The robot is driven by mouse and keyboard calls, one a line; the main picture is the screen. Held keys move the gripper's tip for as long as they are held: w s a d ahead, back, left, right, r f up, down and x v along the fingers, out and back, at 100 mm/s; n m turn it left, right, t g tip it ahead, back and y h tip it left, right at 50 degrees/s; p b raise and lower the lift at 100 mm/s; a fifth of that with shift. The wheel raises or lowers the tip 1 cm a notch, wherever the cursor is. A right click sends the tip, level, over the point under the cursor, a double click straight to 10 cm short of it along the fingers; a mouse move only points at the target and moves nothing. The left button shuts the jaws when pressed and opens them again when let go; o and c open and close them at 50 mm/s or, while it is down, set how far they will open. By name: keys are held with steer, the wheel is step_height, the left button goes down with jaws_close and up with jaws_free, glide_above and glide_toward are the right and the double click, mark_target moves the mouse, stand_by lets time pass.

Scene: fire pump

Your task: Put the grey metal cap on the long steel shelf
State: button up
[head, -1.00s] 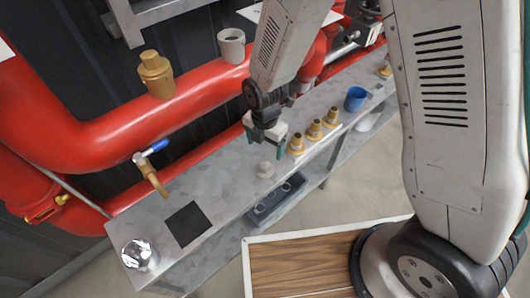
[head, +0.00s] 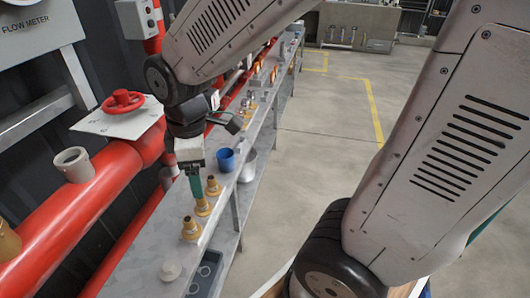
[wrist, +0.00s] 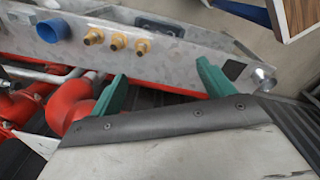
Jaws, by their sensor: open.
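A small pale grey cap (head: 171,269) sits on the long steel shelf (head: 225,205), at the near end of a row of brass fittings (head: 202,206). Nothing is touching it. My gripper (head: 195,190) is over the shelf near the brass fittings, apart from the cap and farther along the shelf. In the wrist view the two green fingers of my gripper (wrist: 162,70) are spread with nothing between them.
A blue cup (head: 226,159) stands on the shelf beyond the brass fittings. Open floor (head: 315,150) lies right.

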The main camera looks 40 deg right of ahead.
steer(key=s+d+r+m, duration=0.3)
steer(key=s+r+m, duration=0.1)
steer(key=s+m, duration=0.2)
steer(key=s+d+r+m, duration=0.4)
steer(key=s+m, duration=0.2)
steer(key=s, duration=0.1)
steer(key=shift+s, duration=0.3)
steer(key=shift+o, duration=0.3)
steer(key=shift+r, duration=0.1)
